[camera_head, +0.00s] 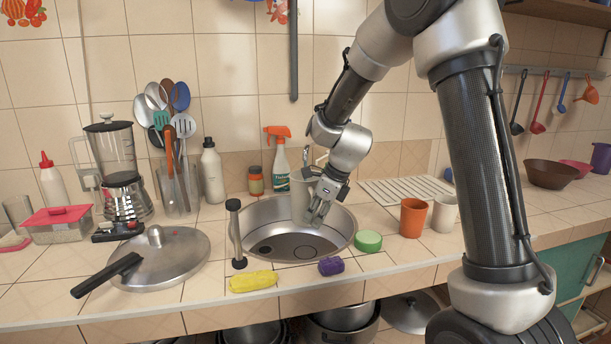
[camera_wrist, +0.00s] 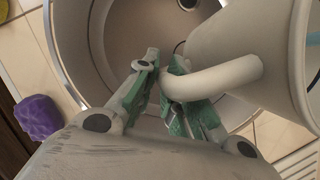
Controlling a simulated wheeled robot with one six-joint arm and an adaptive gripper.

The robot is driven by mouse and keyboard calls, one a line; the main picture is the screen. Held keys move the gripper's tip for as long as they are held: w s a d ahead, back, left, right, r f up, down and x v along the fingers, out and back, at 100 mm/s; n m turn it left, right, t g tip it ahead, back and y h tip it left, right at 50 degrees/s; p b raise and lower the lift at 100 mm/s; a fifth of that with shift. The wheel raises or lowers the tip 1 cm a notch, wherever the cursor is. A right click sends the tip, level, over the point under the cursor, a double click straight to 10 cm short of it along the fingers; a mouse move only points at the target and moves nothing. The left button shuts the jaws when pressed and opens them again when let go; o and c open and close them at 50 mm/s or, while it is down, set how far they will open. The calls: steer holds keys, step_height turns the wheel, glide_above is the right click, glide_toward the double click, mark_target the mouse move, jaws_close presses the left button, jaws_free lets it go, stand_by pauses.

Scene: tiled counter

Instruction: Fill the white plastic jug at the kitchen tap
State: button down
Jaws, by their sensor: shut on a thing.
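The white plastic jug (camera_head: 299,193) is over the round steel sink (camera_head: 277,213), largely behind my gripper in the head view. My gripper (camera_head: 318,210) is shut on its curved handle. In the wrist view, the green-padded fingers (camera_wrist: 180,97) close around the handle, and the jug's body (camera_wrist: 240,45) is at the upper right. The jug's inside is hidden, so I cannot tell whether it holds water. A bit of the kitchen tap (camera_head: 320,155) shows behind my wrist; its spout is hidden, and I see no water stream.
A spray bottle (camera_head: 281,168) stands behind. A pan lid (camera_head: 160,258) lies left.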

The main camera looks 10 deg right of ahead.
steer(key=s, duration=0.7)
steer(key=shift+d, duration=0.2)
steer(key=shift+s+d+r, duration=0.1)
steer(key=shift+s+r, duration=0.4)
steer(key=shift+s, duration=0.6)
steer(key=shift+s+r, duration=0.55)
steer(key=shift+s, duration=0.55)
steer(key=shift+s+d+r, duration=0.1)
steer(key=shift+s+r, duration=0.4)
steer(key=shift+s, duration=0.6)
